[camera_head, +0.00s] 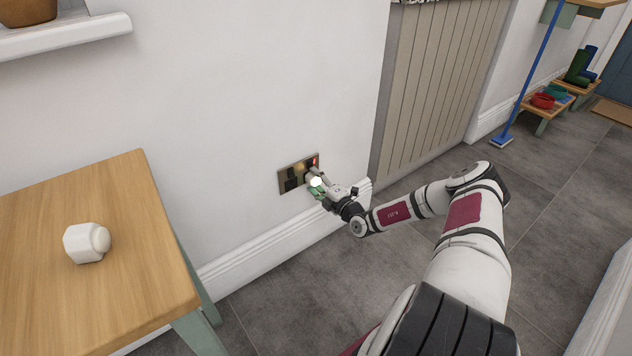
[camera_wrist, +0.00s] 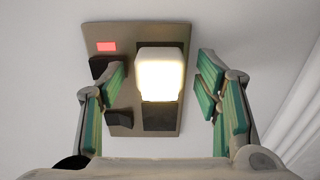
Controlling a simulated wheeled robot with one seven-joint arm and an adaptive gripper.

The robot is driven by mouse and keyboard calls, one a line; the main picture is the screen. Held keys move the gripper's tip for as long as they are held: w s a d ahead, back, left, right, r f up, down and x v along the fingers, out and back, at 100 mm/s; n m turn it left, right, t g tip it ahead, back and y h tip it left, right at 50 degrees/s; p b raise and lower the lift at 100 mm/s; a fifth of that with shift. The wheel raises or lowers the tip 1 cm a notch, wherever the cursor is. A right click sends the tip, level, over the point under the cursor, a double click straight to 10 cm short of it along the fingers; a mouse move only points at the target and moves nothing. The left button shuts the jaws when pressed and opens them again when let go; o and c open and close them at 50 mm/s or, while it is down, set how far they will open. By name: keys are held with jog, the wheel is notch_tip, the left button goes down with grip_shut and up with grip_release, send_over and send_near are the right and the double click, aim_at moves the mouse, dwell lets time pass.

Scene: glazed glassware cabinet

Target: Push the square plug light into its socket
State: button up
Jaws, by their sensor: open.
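The square plug light (camera_wrist: 161,76) glows warm white on the upper right part of the wall socket plate (camera_wrist: 124,38). In the head view the glowing light (camera_head: 316,182) shows at the plate (camera_head: 284,184), low on the wall. My gripper (camera_wrist: 160,98) is open, with one green-padded finger on each side of the light and a gap to both. The head view also shows my gripper (camera_head: 318,188) at the plate. The light's back and its pins are hidden.
The plate has a lit red indicator (camera_wrist: 106,46), dark switches (camera_wrist: 118,118) and a dark socket (camera_wrist: 158,118) below the light. A white plug-like piece with a rounded end (camera_head: 87,242) lies on the wooden table (camera_head: 110,185) at left.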

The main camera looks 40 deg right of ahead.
jog(key=s, duration=1.1)
jog(key=shift+s+d, duration=0.2)
jog(key=shift+s, duration=0.2)
